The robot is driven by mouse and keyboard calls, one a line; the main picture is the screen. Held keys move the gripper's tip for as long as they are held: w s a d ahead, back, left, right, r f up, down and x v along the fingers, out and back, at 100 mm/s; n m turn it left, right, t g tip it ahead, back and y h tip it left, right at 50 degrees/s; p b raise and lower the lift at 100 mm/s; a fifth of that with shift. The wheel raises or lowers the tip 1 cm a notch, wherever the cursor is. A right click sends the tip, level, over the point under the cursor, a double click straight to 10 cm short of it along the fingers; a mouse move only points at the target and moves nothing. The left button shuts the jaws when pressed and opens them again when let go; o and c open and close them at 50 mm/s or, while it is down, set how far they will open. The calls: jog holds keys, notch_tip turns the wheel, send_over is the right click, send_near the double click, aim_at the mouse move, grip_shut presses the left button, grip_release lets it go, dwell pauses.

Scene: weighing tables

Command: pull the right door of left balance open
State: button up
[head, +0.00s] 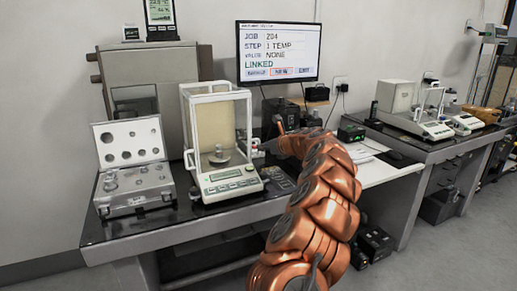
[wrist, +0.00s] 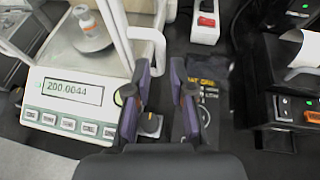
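The left balance (head: 222,182) stands on the left table, with a glass draft shield and a metal weight on its pan. In the wrist view, the balance (wrist: 75,105) shows 200.0044 and the weight (wrist: 90,32) is at upper left. A white curved handle (wrist: 156,48) sticks out at the shield's right side. My gripper (wrist: 160,68) is open, its fingertips just below the handle in the picture and on either side of its lower end. I cannot tell whether they touch it. In the head view, my gripper (head: 260,148) is small, beside the shield's right side.
An open case of weights (head: 133,172) stands left of the balance. A monitor (head: 278,52) is behind. A red-switched power strip (wrist: 205,22) and black boxes (wrist: 285,90) lie right of my gripper in the wrist view. Another balance (head: 425,122) is on the right table.

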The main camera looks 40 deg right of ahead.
aim_at(259, 152)
jog(key=shift+x, duration=2.35)
grip_shut()
